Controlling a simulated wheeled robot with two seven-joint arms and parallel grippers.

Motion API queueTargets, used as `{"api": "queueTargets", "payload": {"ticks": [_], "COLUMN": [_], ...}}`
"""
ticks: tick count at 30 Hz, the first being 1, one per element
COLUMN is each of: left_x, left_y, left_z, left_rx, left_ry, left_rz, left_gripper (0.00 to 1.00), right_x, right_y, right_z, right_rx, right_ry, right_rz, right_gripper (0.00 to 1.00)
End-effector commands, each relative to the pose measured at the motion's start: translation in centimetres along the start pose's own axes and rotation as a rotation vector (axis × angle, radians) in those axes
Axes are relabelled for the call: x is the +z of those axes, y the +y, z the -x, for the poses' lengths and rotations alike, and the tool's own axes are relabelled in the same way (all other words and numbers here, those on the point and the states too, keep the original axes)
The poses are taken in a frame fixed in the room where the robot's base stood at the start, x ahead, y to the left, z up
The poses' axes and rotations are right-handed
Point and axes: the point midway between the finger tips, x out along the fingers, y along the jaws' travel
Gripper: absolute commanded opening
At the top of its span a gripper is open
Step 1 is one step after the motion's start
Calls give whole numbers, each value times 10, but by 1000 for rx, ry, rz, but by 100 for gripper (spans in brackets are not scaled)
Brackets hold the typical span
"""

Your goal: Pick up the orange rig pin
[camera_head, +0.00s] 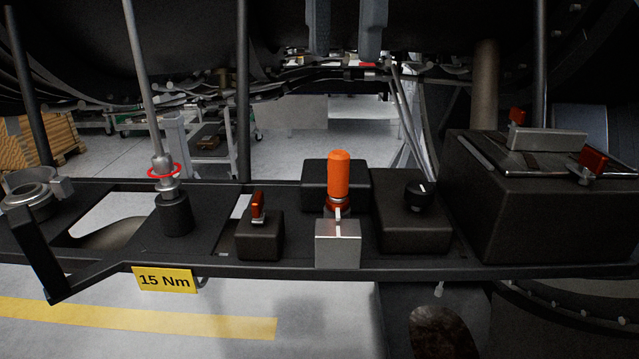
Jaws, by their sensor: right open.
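The orange rig pin (339,174) stands upright near the middle of the dark rail shelf (300,264). Its orange grip is on top, with an orange-red ring and a thin metal part below. Its lower end is at a silver block (338,245), and I cannot tell how deep it sits. My right gripper (345,48) appears at the top edge as two grey fingers pointing down. They are apart, with nothing between them, and are higher in the picture than the pin. My left gripper is not in view.
A dark box (318,185) is behind the pin. A red-lever block (260,236) is left, a black-knob block (408,225) right. A tall rod (145,75) with a red ring rises left. A large dark box (540,215) with red latches fills the right. A yellow "15 Nm" label hangs in front.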

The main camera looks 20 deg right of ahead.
Motion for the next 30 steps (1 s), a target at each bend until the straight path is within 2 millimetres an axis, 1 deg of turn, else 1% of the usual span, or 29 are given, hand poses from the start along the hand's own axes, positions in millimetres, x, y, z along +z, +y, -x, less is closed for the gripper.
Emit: {"api": "queueTargets", "payload": {"ticks": [1,3,6,10,14,20,27,30], "left_x": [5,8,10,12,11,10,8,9], "left_y": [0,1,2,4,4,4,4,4], "left_z": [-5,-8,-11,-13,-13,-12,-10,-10], "left_rx": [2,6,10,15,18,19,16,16], "left_ry": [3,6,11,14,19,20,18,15], "left_rz": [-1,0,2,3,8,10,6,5], "left_gripper": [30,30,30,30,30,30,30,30], "right_x": [0,0,0,-1,-1,0,3,3], "right_y": [0,0,1,2,2,2,4,4], "right_z": [-16,-32,-54,-79,-94,-104,-139,-148], "right_rx": [-6,-6,-4,-3,-2,-1,-1,0], "right_ry": [2,2,3,2,0,-2,-1,-2], "right_rz": [2,5,7,8,8,7,7,7], "right_gripper": [47,47,47,47,47,47,47,47]}}
